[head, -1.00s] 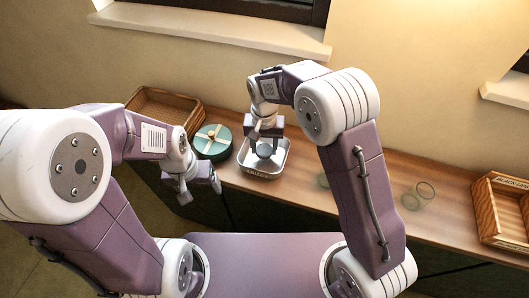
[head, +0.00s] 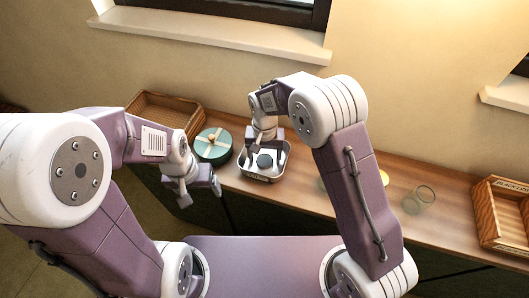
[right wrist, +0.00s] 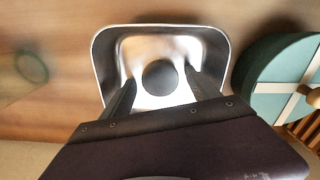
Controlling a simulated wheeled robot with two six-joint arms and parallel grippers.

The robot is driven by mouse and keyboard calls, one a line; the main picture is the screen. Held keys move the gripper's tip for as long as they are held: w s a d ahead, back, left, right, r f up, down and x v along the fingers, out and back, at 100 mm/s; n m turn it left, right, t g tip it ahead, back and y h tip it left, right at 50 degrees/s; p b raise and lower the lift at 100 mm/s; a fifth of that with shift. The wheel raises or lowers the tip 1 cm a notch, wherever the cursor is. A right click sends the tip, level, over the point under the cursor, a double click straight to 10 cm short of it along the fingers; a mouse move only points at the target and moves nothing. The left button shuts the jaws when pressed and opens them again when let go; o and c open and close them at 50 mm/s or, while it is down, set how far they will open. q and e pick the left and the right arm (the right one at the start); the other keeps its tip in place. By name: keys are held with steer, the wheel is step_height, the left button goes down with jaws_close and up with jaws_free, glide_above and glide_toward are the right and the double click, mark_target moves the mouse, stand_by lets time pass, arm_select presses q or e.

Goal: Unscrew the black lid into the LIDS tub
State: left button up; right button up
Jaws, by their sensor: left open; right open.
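The lid (head: 264,161) is a dark round disc. It is at the metal tub (head: 284,158), within its rim, and looks dark grey in the right wrist view (right wrist: 160,77). The tub is a small silver tray with rounded corners; the lettering on its front is too small to read. My right gripper (head: 265,150) is open over the tub, its fingers apart on either side of the lid; in the right wrist view, gaps show between the fingers and the disc. My left gripper (head: 200,193) is open and empty in front of the shelf edge.
A round green box with cream bands (head: 213,145) stands close left of the tub. A wicker basket (head: 146,99) is behind it. A wooden crate (head: 488,215) stands at far right. A clear glass (head: 425,194) and something yellow (head: 384,177) are near my right arm.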

mark_target(265, 160)
step_height(265, 160, up, 12)
stand_by(0.5)
